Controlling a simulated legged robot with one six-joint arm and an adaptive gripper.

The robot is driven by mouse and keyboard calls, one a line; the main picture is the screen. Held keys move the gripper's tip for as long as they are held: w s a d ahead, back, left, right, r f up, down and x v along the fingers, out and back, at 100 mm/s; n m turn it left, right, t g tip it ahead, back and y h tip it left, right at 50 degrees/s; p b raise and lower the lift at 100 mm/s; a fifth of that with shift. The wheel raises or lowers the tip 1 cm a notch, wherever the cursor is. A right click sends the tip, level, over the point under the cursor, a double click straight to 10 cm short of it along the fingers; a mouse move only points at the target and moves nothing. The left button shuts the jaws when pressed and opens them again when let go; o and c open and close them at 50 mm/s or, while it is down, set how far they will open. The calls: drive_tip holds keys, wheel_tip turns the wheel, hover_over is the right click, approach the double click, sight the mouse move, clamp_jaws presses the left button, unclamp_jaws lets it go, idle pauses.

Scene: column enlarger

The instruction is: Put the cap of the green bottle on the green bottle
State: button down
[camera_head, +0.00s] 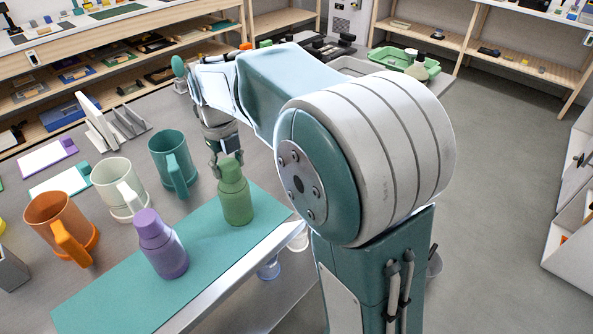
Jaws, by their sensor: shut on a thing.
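The green bottle (236,206) stands upright on the teal mat (120,290). Its green cap (230,170) is at the bottle's mouth, in line with the neck. I cannot tell whether it is fully seated. My gripper (222,164) comes down from above and is shut on the cap; the fingers are partly hidden behind it. A purple bottle (164,255) with a purple cap (149,222) on top stands on the same mat, to the left and nearer.
Teal (171,158), white (114,180) and orange (62,222) mugs stand left of the mat. A grey rack (112,128) is behind them. A green tray (405,62) is at the back right. My arm covers the table's right part.

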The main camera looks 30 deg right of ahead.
drive_tip(key=shift+f, duration=0.1)
unclamp_jaws()
idle(0.6)
drive_tip(key=shift+r, duration=4)
drive_tip(key=shift+r, duration=0.1)
